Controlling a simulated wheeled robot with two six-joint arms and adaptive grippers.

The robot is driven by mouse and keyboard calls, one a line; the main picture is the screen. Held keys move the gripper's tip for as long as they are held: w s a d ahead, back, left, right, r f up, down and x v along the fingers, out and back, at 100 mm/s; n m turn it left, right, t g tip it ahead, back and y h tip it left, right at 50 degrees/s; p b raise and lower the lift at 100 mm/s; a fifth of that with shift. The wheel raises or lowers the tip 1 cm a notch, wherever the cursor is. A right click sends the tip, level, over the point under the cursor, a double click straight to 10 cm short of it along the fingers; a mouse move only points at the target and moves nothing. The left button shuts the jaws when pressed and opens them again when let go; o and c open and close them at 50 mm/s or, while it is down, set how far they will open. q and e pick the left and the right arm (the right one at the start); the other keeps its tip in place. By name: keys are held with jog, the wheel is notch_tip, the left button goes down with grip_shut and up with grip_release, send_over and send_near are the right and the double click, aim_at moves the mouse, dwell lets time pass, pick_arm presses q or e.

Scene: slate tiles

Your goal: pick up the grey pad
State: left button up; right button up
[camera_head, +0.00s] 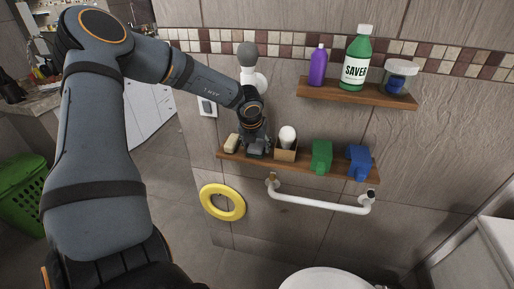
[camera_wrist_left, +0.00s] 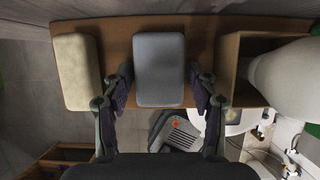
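The grey pad (camera_wrist_left: 160,62) is a rounded grey block on the lower wooden shelf (camera_wrist_left: 205,32), seen from close above in the left wrist view. In the head view it is a small grey shape (camera_head: 255,151), partly hidden by my left gripper (camera_head: 258,141). My left gripper (camera_wrist_left: 161,84) is open, with one finger on each side of the pad's near part. A narrow gap shows between each finger and the pad. My right gripper is in neither view.
A cream block (camera_wrist_left: 76,72) sits close left of the left finger. A wooden box (camera_wrist_left: 230,62) with a white rounded item (camera_wrist_left: 287,75) stands close right. Green (camera_head: 321,156) and blue (camera_head: 358,162) items are farther right. An upper shelf (camera_head: 355,93) holds bottles.

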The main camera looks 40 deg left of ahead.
pick_arm(q)
jog(key=c, duration=0.4)
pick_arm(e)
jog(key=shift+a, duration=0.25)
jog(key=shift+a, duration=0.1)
